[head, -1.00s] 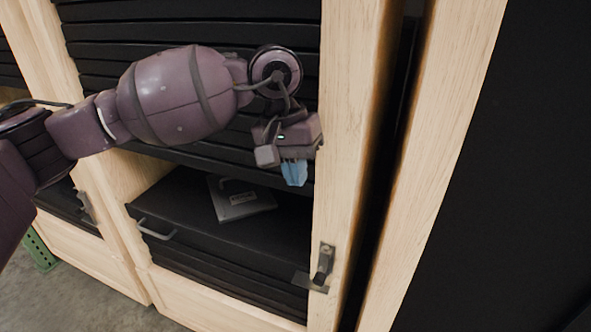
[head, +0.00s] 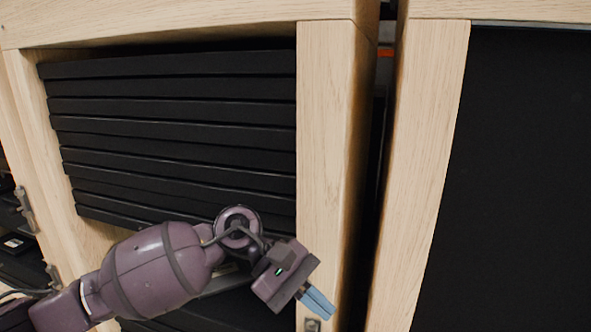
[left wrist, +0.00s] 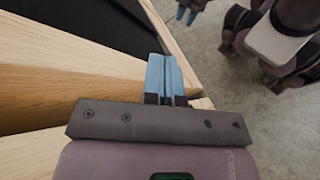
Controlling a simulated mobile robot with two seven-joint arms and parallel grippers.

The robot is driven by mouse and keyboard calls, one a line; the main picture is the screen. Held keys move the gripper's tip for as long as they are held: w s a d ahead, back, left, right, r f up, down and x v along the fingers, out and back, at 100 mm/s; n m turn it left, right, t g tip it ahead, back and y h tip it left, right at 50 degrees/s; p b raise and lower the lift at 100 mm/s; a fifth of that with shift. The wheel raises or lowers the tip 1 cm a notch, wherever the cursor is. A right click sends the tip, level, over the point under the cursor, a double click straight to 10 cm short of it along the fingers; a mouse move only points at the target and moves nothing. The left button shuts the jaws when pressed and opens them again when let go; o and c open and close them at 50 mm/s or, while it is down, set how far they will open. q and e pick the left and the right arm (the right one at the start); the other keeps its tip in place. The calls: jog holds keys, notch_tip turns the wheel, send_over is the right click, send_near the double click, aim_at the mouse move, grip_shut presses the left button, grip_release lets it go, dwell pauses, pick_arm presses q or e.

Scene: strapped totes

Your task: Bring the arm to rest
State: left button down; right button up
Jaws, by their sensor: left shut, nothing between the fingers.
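My left gripper (head: 318,303) hangs from the mauve left arm (head: 150,270) at the bottom middle of the head view. Its blue fingers point down and to the right, in front of the light wooden post. In the left wrist view its blue fingers (left wrist: 167,75) lie side by side, closed with nothing between them. Wooden beams are to the left of the fingers there and grey floor is to the right. Another pair of blue fingertips (left wrist: 186,15), apparently my right gripper's, shows at the top edge; their opening is too small to judge.
A wooden cabinet with a black slatted shutter (head: 180,130) stands behind the arm. A wooden post (head: 325,150) and a second post (head: 425,170) flank a dark narrow gap. A black panel (head: 530,180) fills the right. Grey floor (left wrist: 220,70) is open beside the gripper.

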pick_arm(q)
jog(key=w+a+f+m+t, duration=0.1)
jog(key=a+f+m+t, duration=0.65)
jog(key=m+t, duration=0.45)
jog(key=w+a+f+m+t, duration=0.2)
jog(key=a+f+m+t, duration=0.6)
jog(key=m+t, duration=0.4)
jog(key=s+a+f+n+g+y, duration=0.7)
jog(key=s+a+f+n+y, duration=0.3)
jog(key=s+a+f+n, duration=0.5)
notch_tip(320, 180, down, 4)
jog(key=s+n, duration=0.2)
jog(key=n, duration=0.2)
jog(key=shift+s+a+f+y, duration=0.2)
jog(key=shift+s+a+y, duration=0.1)
jog(key=shift+s, duration=0.1)
